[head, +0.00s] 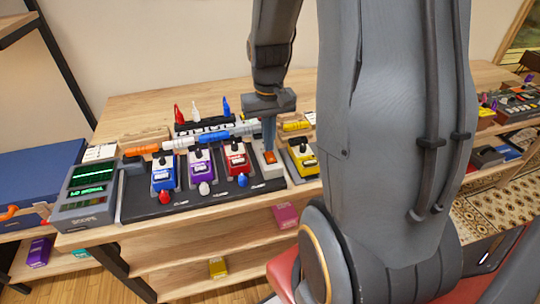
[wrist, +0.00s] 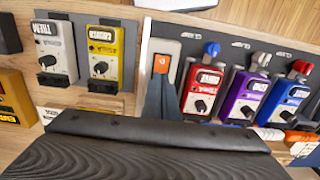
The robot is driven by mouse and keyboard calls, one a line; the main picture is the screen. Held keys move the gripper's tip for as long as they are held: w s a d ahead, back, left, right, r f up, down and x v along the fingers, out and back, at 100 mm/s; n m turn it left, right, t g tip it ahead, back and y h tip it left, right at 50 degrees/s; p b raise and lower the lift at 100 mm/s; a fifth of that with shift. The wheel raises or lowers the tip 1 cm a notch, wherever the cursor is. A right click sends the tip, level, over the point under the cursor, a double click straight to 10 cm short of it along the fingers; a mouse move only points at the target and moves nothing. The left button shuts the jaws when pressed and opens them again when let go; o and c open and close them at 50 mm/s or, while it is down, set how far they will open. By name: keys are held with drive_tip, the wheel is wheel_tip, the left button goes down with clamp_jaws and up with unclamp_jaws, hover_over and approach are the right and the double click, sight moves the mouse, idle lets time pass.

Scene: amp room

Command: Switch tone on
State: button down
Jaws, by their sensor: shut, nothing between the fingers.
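My gripper (head: 269,145) is shut and empty, pointing down over the right end of the black pedal board. Its tips are at or just above an orange switch (head: 269,157) on a pale block. I cannot tell whether they touch. In the wrist view the gripper (wrist: 159,82) ends right beside the orange switch (wrist: 162,64), hiding the lower part of the pale block (wrist: 166,47). No label reading "tone" is legible, and I cannot tell the switch's state.
Red (head: 236,158), purple (head: 201,167) and blue (head: 163,172) pedals stand left of the switch, a yellow pedal (head: 302,157) right. A scope box (head: 88,192) stands at the bench's left end. Cables and upright plugs lie behind. My arm hides the bench's right part.

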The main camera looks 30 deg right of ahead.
drive_tip(key=shift+f+b, duration=0.35)
drive_tip(key=shift+f, duration=0.35)
idle(1.0)
wheel_tip(320, 180, up, 7)
drive_tip(key=p, duration=0.6)
drive_tip(key=shift+p, duration=0.3)
drive_tip(key=s+a+r+n, duration=0.1)
drive_tip(key=s+a, duration=0.2)
drive_tip(key=a, duration=0.3)
drive_tip(key=s+a+r+n+t+b, duration=0.1)
drive_tip(key=s+a+n, duration=0.1)
drive_tip(key=s+a, duration=0.2)
drive_tip(key=a, duration=0.3)
drive_tip(key=shift+s, duration=0.25)
